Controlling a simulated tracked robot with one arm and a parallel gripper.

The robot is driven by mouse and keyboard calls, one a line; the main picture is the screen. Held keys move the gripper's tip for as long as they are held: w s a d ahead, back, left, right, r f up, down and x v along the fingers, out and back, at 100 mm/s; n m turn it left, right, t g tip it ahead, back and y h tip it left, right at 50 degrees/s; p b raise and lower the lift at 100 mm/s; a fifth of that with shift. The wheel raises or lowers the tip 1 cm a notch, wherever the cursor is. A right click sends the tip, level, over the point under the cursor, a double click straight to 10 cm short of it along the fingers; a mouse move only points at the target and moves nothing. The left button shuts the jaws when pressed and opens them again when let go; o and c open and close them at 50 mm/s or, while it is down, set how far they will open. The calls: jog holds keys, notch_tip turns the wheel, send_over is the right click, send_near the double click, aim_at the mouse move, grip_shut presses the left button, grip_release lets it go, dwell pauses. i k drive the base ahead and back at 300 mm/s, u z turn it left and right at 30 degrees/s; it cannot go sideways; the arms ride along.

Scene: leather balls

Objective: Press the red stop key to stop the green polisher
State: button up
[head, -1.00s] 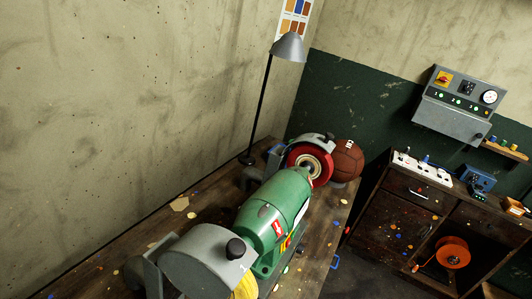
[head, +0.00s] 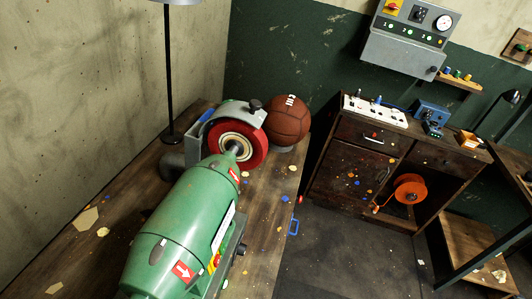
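The green polisher (head: 185,225) stands on the wooden bench, its body slanting from lower left up to a red wheel (head: 238,142) under a grey guard. Small red, yellow and green switch parts (head: 215,262) show on the polisher's right side, near the bottom of the picture. They are seen at a steep angle, and I cannot clearly make out the red stop key among them. The polisher's near end is cut off by the bottom edge. My gripper is not in view.
A brown leather ball (head: 288,120) sits behind the wheel. A lamp pole (head: 169,75) rises at the bench's back. Across open floor (head: 350,250) stand a dark cabinet (head: 345,170) and a grey wall control box (head: 400,50). A blue handle (head: 293,227) is at the bench's right edge.

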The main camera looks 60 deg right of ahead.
aim_at(217, 261)
jog(key=z, duration=0.35)
jog(key=k, duration=0.4)
jog(key=z, duration=0.5)
jog(key=i, duration=0.5)
jog(key=z, duration=0.25)
jog(key=k, duration=0.6)
jog(key=u, duration=0.25)
jog(key=i, duration=0.5)
